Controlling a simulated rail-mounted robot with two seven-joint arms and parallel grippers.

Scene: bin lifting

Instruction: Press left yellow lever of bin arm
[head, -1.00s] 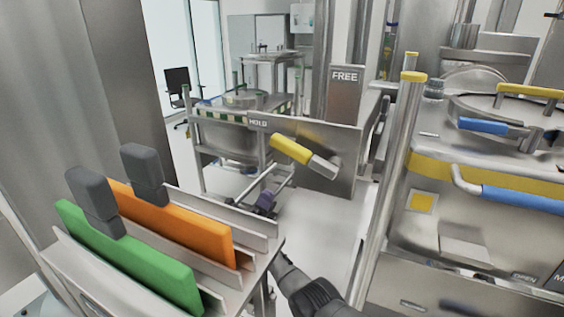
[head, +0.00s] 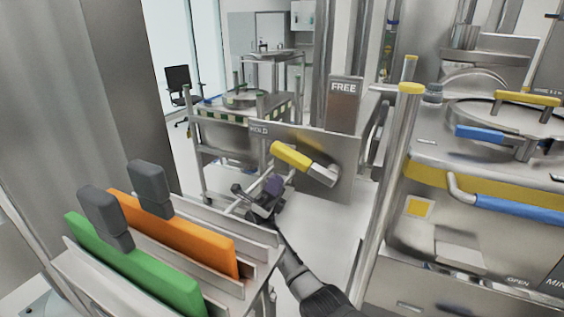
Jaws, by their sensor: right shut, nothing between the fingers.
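The yellow lever (head: 290,154) sits on a silver arm in front of a steel panel (head: 340,150) in the middle of the head view. The panel reads HOLD at its left, and a separate upright plate (head: 344,100) reads FREE. The lever slants down to the right. My right gripper (head: 268,190) is just below the lever, with its dark arm reaching up from the bottom. It is shut and empty. A small gap shows between it and the lever; contact cannot be told. A purple part shows at the gripper, next to a thin metal rod. My left gripper is not in view.
A rack with a green panel (head: 135,265) and an orange panel (head: 180,232) with grey handles stands at lower left. A steel machine with blue handles (head: 520,203) and a yellow-capped post (head: 411,88) is at right. Floor shows between.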

